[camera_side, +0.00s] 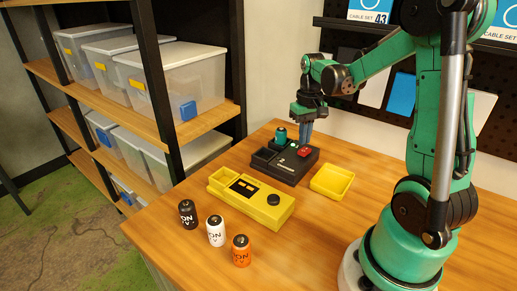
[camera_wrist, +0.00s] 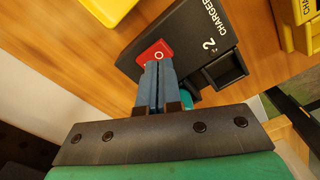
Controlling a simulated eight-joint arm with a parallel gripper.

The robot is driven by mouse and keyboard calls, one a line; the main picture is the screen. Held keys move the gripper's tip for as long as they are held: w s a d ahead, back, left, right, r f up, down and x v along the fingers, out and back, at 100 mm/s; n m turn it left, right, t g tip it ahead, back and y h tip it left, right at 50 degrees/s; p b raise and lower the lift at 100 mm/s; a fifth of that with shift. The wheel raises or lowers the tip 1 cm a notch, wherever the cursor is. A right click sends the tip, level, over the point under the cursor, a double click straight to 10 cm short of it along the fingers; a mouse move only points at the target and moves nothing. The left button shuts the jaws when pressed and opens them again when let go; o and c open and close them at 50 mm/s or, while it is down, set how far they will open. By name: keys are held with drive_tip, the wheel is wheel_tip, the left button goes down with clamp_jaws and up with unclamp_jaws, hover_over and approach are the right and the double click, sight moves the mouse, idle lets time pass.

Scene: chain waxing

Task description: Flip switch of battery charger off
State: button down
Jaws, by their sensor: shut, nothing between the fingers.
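The black battery charger (camera_side: 290,168) stands on the wooden table, and its top marked "CHARGER 2" shows in the wrist view (camera_wrist: 185,35). Its red switch (camera_side: 304,152) is at the corner near my gripper; in the wrist view the red switch (camera_wrist: 156,50) shows an "O" mark. My gripper (camera_side: 305,143) points down over the switch. In the wrist view its fingers (camera_wrist: 155,66) are shut together and empty, with the tips at the switch's edge. I cannot tell whether they touch it. A teal battery (camera_side: 281,134) stands upright at the charger's far side.
Black (camera_side: 187,214), white (camera_side: 215,231) and orange (camera_side: 241,251) batteries stand at the front left. A shelf with clear bins (camera_side: 180,85) is at left.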

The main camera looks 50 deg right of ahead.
sight(303, 151)
drive_tip(key=shift+f, duration=1.3)
idle(0.4)
drive_tip(key=shift+r, duration=3.55)
drive_tip(key=a+r+n+t, duration=0.1)
drive_tip(key=a+n+t, duration=0.5)
drive_tip(key=a, duration=1.3)
drive_tip(key=shift+a+r+t, duration=0.25)
drive_tip(key=shift+a+t, duration=0.1)
drive_tip(key=shift+t, duration=0.25)
drive_tip(key=shift+d, duration=0.1)
